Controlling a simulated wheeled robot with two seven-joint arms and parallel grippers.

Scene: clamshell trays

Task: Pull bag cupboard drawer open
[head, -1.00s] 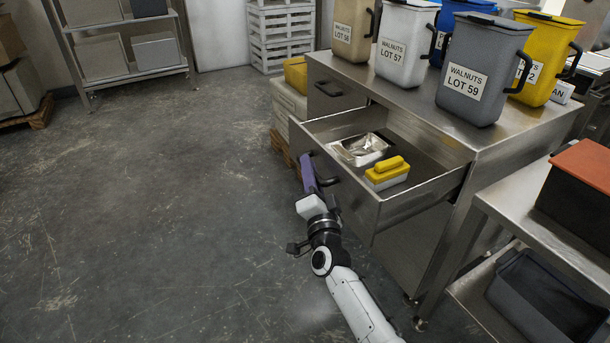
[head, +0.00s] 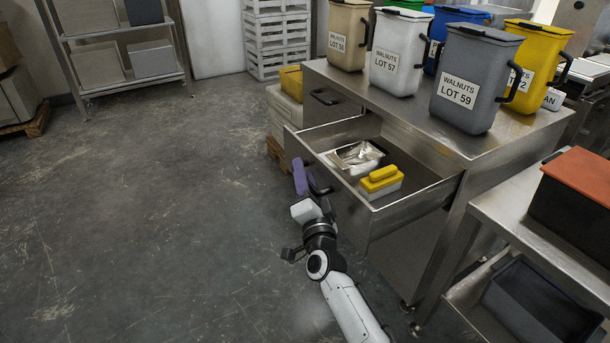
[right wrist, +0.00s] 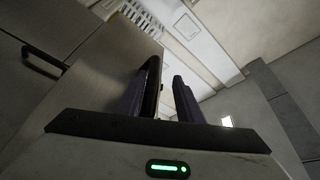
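The bag cupboard (head: 405,110) is a steel cabinet with a drawer (head: 420,208) standing far out. The drawer holds a metal pan with shiny packets (head: 357,156) and a yellow-topped white box (head: 381,182). Its dark bar handle (head: 319,187) is on the drawer front, partly hidden by my right gripper (head: 301,178). In the right wrist view, the purple fingers (right wrist: 162,98) are apart. The black handle (right wrist: 152,83) shows between them, close to the left finger, with a gap to the right finger. My left gripper is not in view.
Several walnut bins, including a grey one (head: 478,78), stand on the cupboard top. A closed upper drawer handle (head: 326,97) is behind. A steel side table (head: 500,205) with a red-lidded box (head: 575,190) is at right. The floor at left is clear.

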